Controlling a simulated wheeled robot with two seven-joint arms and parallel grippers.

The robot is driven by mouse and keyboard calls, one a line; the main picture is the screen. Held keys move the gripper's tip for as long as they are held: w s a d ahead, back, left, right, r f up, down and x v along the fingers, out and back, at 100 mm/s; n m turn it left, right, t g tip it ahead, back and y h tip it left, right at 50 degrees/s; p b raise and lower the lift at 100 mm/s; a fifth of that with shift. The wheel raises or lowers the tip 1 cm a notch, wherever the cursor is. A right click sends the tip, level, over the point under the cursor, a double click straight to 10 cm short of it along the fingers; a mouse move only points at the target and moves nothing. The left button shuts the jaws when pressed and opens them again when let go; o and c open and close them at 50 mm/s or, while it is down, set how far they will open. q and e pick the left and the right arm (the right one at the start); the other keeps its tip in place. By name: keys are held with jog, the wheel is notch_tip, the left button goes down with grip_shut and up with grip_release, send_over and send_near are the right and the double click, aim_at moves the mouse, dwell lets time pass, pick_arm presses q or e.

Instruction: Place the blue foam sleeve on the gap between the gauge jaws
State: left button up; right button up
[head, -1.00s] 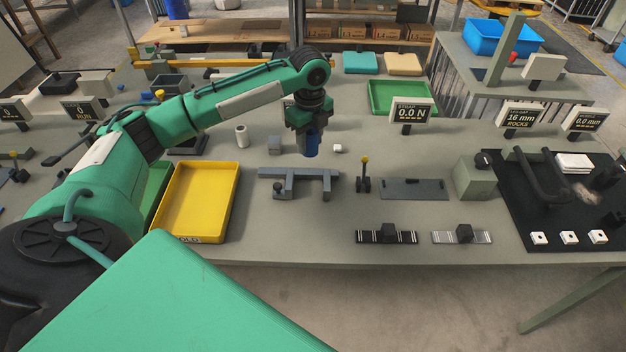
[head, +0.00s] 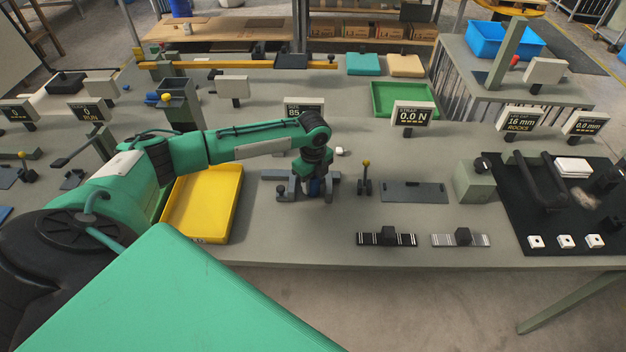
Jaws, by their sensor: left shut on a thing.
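The blue foam sleeve (head: 314,187) shows as a small dark blue patch below my left gripper (head: 315,188) in the head view. My left gripper is shut on it and points down at the gauge. The grey gauge with its jaws (head: 275,175) lies on the bench right of the yellow tray. The sleeve is over or between the jaws. My gripper hides most of the sleeve and the gap, so I cannot tell whether the sleeve touches the jaws. My right gripper is not in view.
The yellow tray (head: 203,203) stands left of the gauge, under my left arm. A small lever with a yellow knob (head: 365,177) and a grey plate (head: 413,192) stand to the right. Two striped scales (head: 386,238) (head: 461,239) lie near the front edge.

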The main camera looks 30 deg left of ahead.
pick_arm(q)
jog(key=o, duration=0.7)
notch_tip(320, 180, up, 11)
jog(key=b, duration=0.2)
jog(key=shift+b, duration=0.35)
jog(key=shift+r, duration=0.6)
